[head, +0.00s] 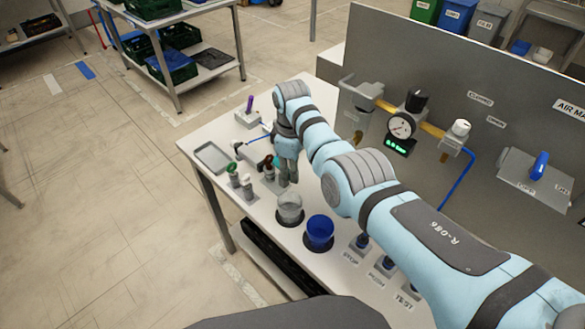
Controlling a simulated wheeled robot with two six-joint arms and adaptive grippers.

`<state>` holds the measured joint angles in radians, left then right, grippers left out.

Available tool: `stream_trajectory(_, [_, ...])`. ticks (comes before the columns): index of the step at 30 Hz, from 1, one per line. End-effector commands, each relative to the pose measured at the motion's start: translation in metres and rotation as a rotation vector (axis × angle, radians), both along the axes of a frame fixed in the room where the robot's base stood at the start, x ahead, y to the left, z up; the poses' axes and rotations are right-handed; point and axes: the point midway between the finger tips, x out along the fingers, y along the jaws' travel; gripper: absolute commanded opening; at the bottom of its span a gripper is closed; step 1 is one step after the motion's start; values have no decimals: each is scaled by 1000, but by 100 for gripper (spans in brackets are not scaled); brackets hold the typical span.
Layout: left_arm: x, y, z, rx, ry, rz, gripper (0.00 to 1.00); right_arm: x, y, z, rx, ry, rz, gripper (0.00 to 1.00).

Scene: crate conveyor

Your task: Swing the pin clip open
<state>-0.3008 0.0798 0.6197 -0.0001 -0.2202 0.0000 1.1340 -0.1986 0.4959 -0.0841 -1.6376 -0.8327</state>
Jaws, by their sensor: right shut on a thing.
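My right arm reaches in from the right over the white bench (345,290). Its gripper (288,181) points down just behind the clear cup and beside a row of small upright tools in holders. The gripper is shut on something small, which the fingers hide. I cannot make out the pin clip in this view. My left gripper is not in view.
A clear cup (289,206) and a blue cup (319,231) stand on the bench, with green-topped tools (233,172) to the left and a grey tray (212,156) beyond. A panel with a gauge (401,126) rises behind. Labelled blue-topped holders (362,243) line the front right.

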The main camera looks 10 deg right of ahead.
Motion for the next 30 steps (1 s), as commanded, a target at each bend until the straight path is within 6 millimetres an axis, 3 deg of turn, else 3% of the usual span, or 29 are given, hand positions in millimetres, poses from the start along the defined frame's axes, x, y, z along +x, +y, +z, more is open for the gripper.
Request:
stream_trajectory(15, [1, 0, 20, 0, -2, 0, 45, -4, 11, 1, 1, -2, -377, 0])
stream_trajectory(30, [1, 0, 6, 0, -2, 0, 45, -2, 25, -2, 3, -3, -828, 0])
